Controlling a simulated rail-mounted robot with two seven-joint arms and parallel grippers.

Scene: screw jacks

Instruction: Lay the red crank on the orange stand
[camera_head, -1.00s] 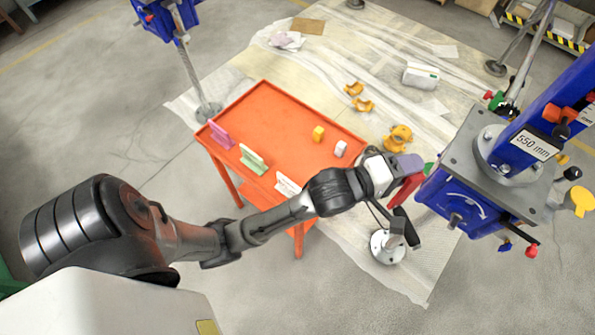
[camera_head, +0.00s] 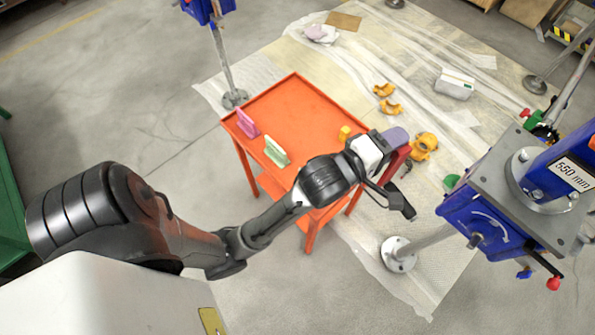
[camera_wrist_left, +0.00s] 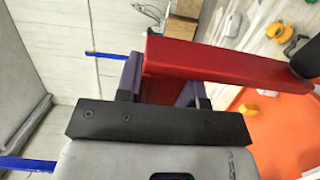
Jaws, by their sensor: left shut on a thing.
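My left gripper (camera_head: 393,138) is shut on the red crank (camera_head: 397,160), beside the near right corner of the orange stand (camera_head: 298,97). In the left wrist view the gripper (camera_wrist_left: 160,88) grips the crank's red bar (camera_wrist_left: 225,66) near one end. The bar runs to the right and ends at a dark handle at the picture's edge. The stand's orange top (camera_wrist_left: 283,125) shows below and beyond the bar. The crank looks clear of the stand. My arm hides the stand's near right part. My right gripper is not in view.
On the stand are a pink holder (camera_head: 246,122), a green holder (camera_head: 276,150) and a yellow block (camera_head: 344,133). A blue screw jack (camera_head: 490,215) stands to the right. Orange clamps (camera_head: 424,146) lie on the floor sheeting. The stand's middle is bare.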

